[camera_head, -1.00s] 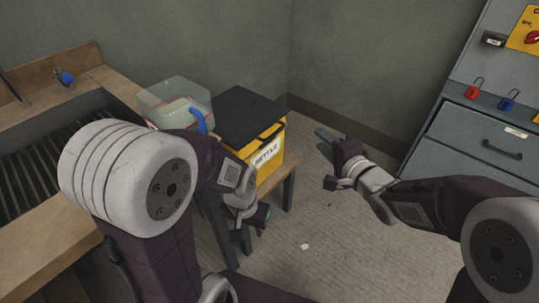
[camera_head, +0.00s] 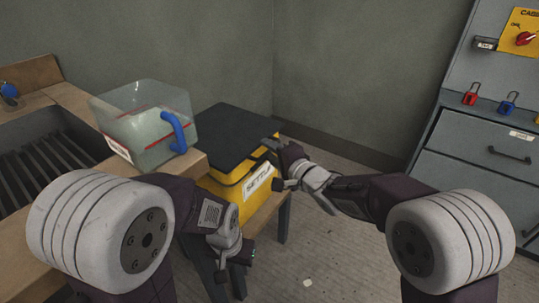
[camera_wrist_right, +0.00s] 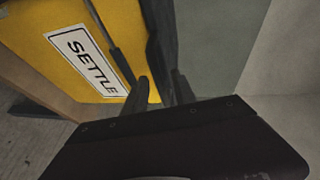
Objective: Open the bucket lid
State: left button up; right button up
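The yellow bucket (camera_head: 228,205) with a white "SETTLE" label stands on a small wooden stand, its flat black lid (camera_head: 225,130) shut on top. In the right wrist view the bucket's yellow side (camera_wrist_right: 40,40) fills the upper left, and the dark lid edge (camera_wrist_right: 160,40) runs down towards the fingers. My right gripper (camera_head: 273,163) is at the lid's front right corner. In the wrist view its fingers (camera_wrist_right: 160,92) stand apart, one on either side of the lid edge's line; contact is unclear. My left gripper (camera_head: 236,265) hangs low before the stand, its fingers hard to make out.
A clear container (camera_head: 140,125) with a blue handle stands on the wooden bench (camera_head: 75,95) left of the bucket. A grey cabinet (camera_head: 470,160) with padlocks is at the right. The floor (camera_head: 330,240) between is mostly clear; walls stand close behind the bucket.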

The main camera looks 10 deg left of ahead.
jog(key=shift+w+a, duration=0.15)
grip_shut()
dwell(1.4)
